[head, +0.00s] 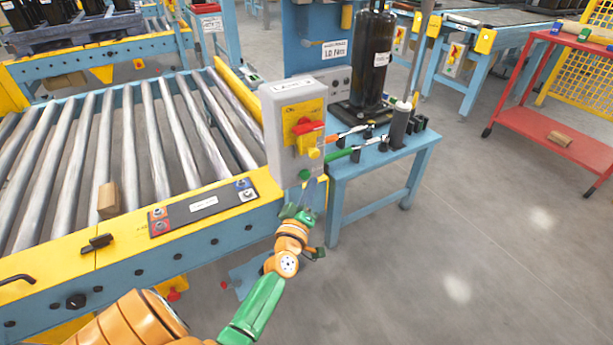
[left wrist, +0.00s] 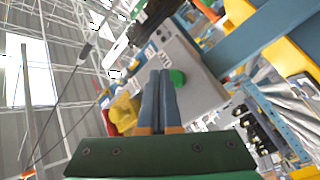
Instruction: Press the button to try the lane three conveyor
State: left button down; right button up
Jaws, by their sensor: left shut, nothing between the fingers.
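A grey control box (head: 283,112) stands at the end of the roller conveyor. On its front are a yellow plate (head: 294,112), a red and yellow switch handle (head: 306,130) and, at the bottom, a green button (head: 304,175). My left gripper (head: 310,184) is shut and empty, just below and beside the green button. In the left wrist view the shut fingertips (left wrist: 160,73) point at the box face, and the green button (left wrist: 178,78) shows just right of them. I cannot tell whether they touch the box. My right gripper is not in view.
A blue table (head: 375,160) with a black cylinder (head: 373,60) stands right of the box.

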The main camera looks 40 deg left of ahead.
pick_arm(q)
jog(key=shift+a, duration=0.15)
jog(key=shift+w+a, duration=0.15)
jog(key=shift+a, duration=0.1)
jog(key=shift+w+a, duration=0.2)
jog(key=shift+a, duration=0.25)
dwell(0.6)
jog(key=shift+d+r, duration=0.1)
jog(key=shift+s+d, duration=0.4)
jog(key=shift+d, duration=0.35)
jog(key=shift+s+d+p, duration=0.3)
jog(key=shift+d, duration=0.45)
jog(key=shift+s+d+p, duration=0.35)
jog(key=shift+d, duration=0.45)
jog(key=shift+s+d+p, duration=0.3)
jog(key=shift+d, duration=0.45)
